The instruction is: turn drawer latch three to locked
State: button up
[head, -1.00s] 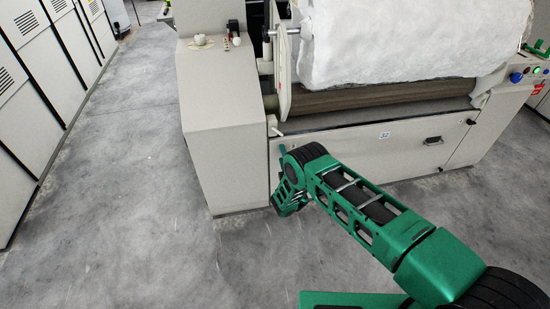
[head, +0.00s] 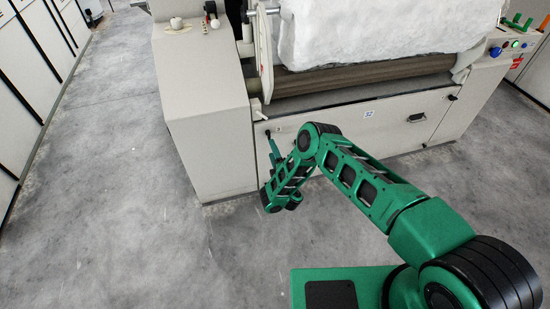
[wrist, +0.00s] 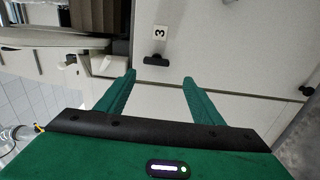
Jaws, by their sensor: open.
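The machine's front panel (head: 330,140) shows in the head view, with a small number label (head: 369,114) and a dark handle-like fitting (head: 416,118). Small dark knobs sit near its left end (head: 267,132) and right end (head: 452,97). In the wrist view, a label reading 3 (wrist: 160,32) is beside a black fitting (wrist: 156,60); another dark fitting (wrist: 306,90) is at far right. I cannot tell which is latch three or its setting.
A white fibre roll (head: 385,30) lies above a brown roller (head: 360,72). A beige housing (head: 205,125) juts out left of the panel. Buttons (head: 505,45) are at upper right. Grey floor (head: 120,170) is clear at left, with cabinets (head: 20,90) beyond.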

jog(key=shift+v, duration=1.35)
jog(key=shift+r, duration=0.2)
